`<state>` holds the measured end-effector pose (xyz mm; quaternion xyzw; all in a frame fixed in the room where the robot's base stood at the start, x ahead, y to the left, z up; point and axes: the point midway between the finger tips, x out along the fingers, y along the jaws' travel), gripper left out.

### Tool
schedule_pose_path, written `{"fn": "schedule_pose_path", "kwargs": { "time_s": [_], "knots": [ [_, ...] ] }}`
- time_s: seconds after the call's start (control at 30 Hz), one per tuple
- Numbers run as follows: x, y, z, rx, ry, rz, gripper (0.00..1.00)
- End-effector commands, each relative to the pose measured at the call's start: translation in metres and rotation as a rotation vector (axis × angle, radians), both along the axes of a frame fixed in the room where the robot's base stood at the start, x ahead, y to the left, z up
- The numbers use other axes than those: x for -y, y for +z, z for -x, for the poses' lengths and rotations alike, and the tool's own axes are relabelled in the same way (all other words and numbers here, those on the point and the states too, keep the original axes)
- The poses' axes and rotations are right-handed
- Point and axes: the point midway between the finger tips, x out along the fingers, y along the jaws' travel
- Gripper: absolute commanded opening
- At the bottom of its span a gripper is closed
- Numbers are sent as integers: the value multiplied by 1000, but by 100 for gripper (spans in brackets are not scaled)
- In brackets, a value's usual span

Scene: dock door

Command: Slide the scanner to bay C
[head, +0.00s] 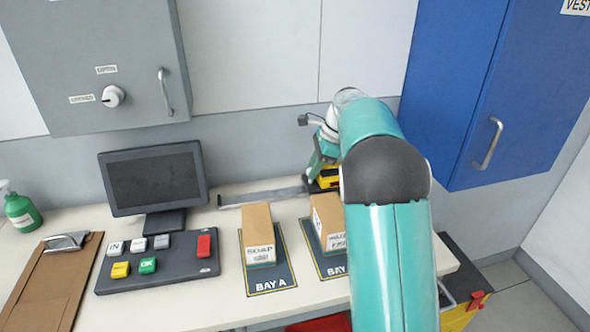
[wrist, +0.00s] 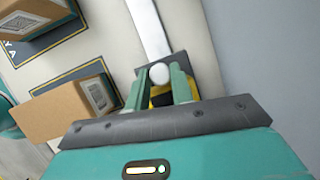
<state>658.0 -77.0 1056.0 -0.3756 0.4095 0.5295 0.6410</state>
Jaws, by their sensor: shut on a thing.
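The scanner (head: 328,178), a yellow and black block, sits on a flat metal rail (head: 262,196) at the back of the bench, behind the second box. In the wrist view the scanner (wrist: 161,97) shows a pale round knob (wrist: 159,73) on a dark plate. My gripper (head: 316,170) is at the scanner, partly hidden by my arm. In the wrist view its fingers (wrist: 158,88) are shut around the knob. The BAY A mat (head: 270,287) and a second bay mat (head: 326,268) show. No bay C label is visible; my arm covers the bench to the right.
A carton (head: 258,233) stands on the BAY A mat, another (head: 326,222) on the second mat. A monitor (head: 153,180), button panel (head: 160,264) and clipboard (head: 55,285) are at left. A grey cabinet (head: 95,60) and blue cabinet (head: 488,90) hang above.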

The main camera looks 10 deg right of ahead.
Motion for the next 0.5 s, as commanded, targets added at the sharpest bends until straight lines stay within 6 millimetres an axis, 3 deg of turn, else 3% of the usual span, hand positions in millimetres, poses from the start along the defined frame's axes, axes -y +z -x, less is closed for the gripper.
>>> {"fn": "schedule_pose_path", "kwargs": {
  "time_s": [0.03,0.2,0.5],
  "knots": [
    [16,0,0,2,-5,1,0],
    [55,0,0,1,-5,1,0],
    [87,1,-1,3,-1,1,0]
  ]
}}
